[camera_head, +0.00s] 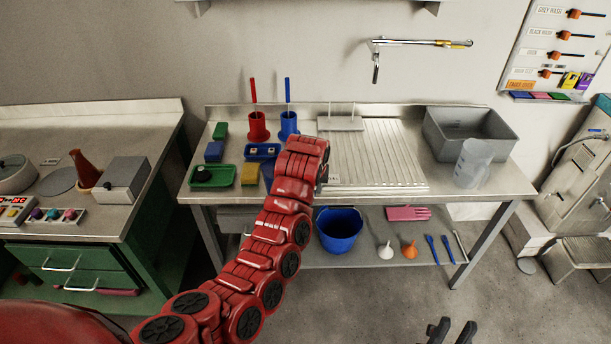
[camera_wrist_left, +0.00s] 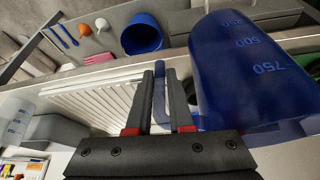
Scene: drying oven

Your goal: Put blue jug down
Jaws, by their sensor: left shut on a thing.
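My left arm reaches over the steel bench (camera_head: 505,180) and hides its own fingers in the head view. In the left wrist view, the left gripper (camera_wrist_left: 160,78) is shut on the handle of the blue jug (camera_wrist_left: 240,65). My right gripper (camera_head: 452,331) is open and empty at the bottom edge, away from the bench.
A ribbed white drainboard (camera_head: 385,155), grey basin (camera_head: 465,128) and clear jug (camera_head: 470,165) occupy the bench's right. Red (camera_head: 258,128) and blue holders (camera_head: 289,124), trays (camera_head: 212,177) and sponges (camera_head: 214,151) are at left. A blue bucket (camera_head: 338,232) stands on the lower shelf.

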